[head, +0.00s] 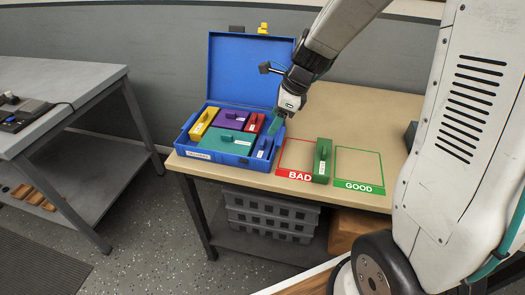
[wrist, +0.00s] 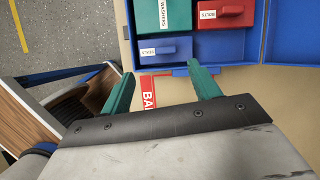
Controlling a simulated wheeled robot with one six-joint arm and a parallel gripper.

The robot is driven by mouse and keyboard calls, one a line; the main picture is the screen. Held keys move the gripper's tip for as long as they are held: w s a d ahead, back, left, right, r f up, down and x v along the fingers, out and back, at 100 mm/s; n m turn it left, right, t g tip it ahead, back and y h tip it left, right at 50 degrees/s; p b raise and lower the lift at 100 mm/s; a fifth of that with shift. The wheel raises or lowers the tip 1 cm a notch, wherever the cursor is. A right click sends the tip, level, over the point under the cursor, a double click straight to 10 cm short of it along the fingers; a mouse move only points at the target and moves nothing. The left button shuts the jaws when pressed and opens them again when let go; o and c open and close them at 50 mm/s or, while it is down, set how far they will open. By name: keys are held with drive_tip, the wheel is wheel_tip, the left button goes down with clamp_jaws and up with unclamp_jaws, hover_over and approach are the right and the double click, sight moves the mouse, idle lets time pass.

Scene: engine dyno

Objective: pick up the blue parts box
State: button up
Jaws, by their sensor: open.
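The small blue parts box (head: 264,147) with a white label sits in the front right corner of the open blue case (head: 203,154). In the wrist view the blue parts box (wrist: 178,48) lies just beyond my fingertips. My gripper (head: 276,123) is over the right side of the case, fingers pointing down. In the wrist view my gripper (wrist: 161,74) has its two teal fingers spread apart with nothing between them. The fingers look apart from the box; their exact height above it is hard to tell.
Green (head: 228,143), red (head: 253,123), purple (head: 231,119) and yellow (head: 204,122) boxes share the case; its lid (head: 250,70) stands open behind. Another green box (head: 322,160) stands between the BAD (head: 297,174) and GOOD (head: 359,186) squares on the tan table.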

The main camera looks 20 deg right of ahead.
sight(264, 141)
drive_tip(key=shift+w+d+f+m, duration=0.1)
drive_tip(key=shift+w+f+m, duration=0.3)
drive_tip(key=shift+f, duration=0.15)
drive_tip(key=shift+w+d+f+m, duration=0.1)
drive_tip(key=shift+w+f+m, duration=0.2)
drive_tip(key=shift+f+m, duration=0.15)
drive_tip(key=x, duration=0.7)
drive_tip(key=shift+s+a+f, duration=0.1)
drive_tip(key=shift+a+f, duration=0.1)
drive_tip(key=shift+f, duration=0.05)
clamp_jaws()
